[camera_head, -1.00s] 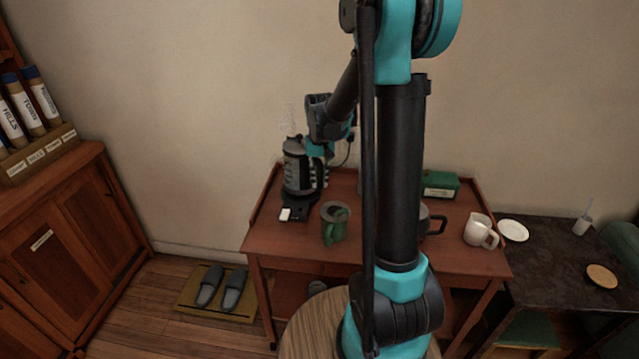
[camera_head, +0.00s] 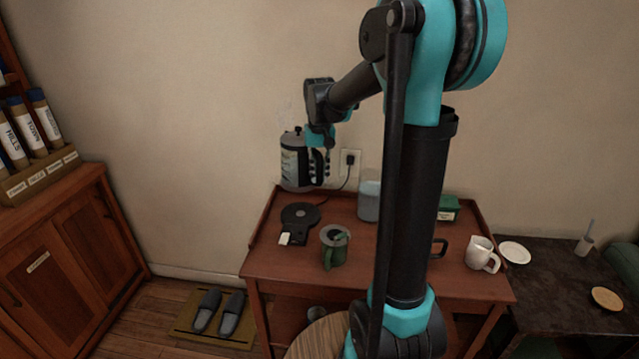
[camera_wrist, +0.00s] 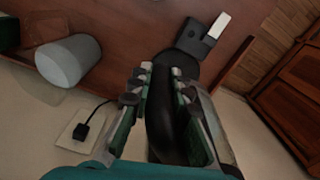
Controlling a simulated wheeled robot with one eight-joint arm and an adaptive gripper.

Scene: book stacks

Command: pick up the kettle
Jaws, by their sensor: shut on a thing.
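The kettle (camera_head: 295,163), grey with a black lid and black handle, hangs upright in the air above the back left of the wooden table in the head view. My gripper (camera_head: 318,168) is shut on its handle from the right side. In the wrist view my gripper's fingers (camera_wrist: 163,110) lie on both sides of the black handle (camera_wrist: 160,125). The kettle's body is mostly hidden there. The black kettle base (camera_head: 300,217) sits bare on the table below, its cord running to a wall socket.
A green mug (camera_head: 335,247) stands just in front of the base. A pale canister (camera_head: 369,203), a green box (camera_head: 447,208) and a white mug (camera_head: 480,253) stand further right. A dark side table (camera_head: 560,270) adjoins on the right. The wall (camera_head: 230,120) is close behind.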

